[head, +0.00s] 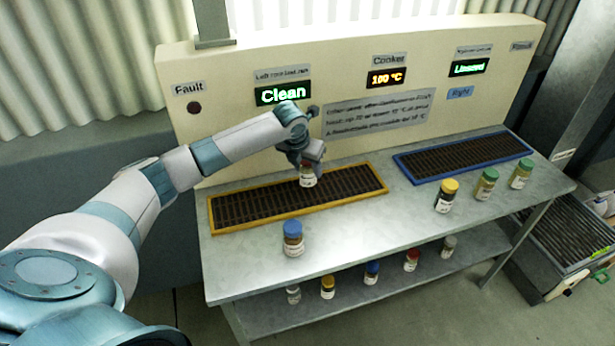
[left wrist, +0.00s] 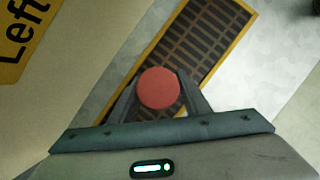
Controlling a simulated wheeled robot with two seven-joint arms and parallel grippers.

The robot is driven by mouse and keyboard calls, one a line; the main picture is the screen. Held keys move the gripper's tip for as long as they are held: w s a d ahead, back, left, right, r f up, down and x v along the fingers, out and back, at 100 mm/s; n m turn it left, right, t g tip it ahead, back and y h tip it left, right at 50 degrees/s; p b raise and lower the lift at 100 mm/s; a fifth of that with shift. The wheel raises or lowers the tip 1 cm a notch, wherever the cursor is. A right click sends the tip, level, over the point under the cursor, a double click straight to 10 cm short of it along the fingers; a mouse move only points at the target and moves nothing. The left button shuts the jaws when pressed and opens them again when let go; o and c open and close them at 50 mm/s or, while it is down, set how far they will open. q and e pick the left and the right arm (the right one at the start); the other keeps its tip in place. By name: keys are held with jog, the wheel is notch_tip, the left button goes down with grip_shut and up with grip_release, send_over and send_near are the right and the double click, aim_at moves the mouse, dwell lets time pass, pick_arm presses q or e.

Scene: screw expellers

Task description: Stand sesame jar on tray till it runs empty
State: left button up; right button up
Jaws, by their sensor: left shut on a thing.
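My left gripper (head: 306,161) is shut on a red-capped jar (head: 307,178), upright at the yellow-framed tray (head: 238,216) with dark slats. In the left wrist view the red lid (left wrist: 159,88) sits between the two fingers, with the yellow-framed tray (left wrist: 205,40) behind it. I cannot tell whether the jar's base touches the slats. Its label is too small to read, so I cannot confirm that it is the sesame jar. My right gripper is not in view.
A blue-capped jar (head: 292,240) stands in front of the yellow tray. A yellow-capped jar (head: 447,196) and two green-capped jars stand before the blue-framed tray (head: 463,157). Several jars stand on the lower shelf. The panel behind reads "Clean" (head: 281,94), "100 °C" and "Linseed".

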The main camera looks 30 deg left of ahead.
aim_at(308, 178)
pick_arm(q)
jog(key=shift+f, duration=0.2)
notch_tip(308, 178, down, 3)
jog(key=shift+r+p, duration=0.15)
jog(key=shift+p, duration=0.65)
jog(key=shift+f, duration=0.45)
jog(key=shift+f, duration=0.15)
jog(key=o, duration=1.2)
